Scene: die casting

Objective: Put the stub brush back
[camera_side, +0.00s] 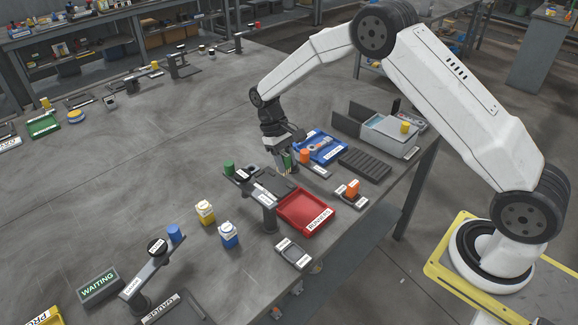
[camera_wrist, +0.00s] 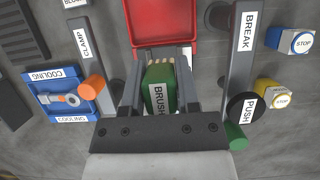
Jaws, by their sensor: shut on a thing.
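The stub brush (camera_wrist: 160,92) is a green block marked BRUSH with pale bristles at its far end. My gripper (camera_wrist: 160,66) is shut on it, one finger along each side. In the side view my gripper (camera_side: 286,148) points down and holds the green brush (camera_side: 287,160) low over the bench, beside the blue cooling tray (camera_side: 331,152) and behind the red runners tray (camera_side: 329,218). I cannot tell whether the bristles touch anything. No place marked for the brush can be read.
An orange clamp handle (camera_wrist: 91,88) is on the other side. Blue (camera_side: 228,238) and yellow (camera_side: 205,214) stop buttons stand nearby.

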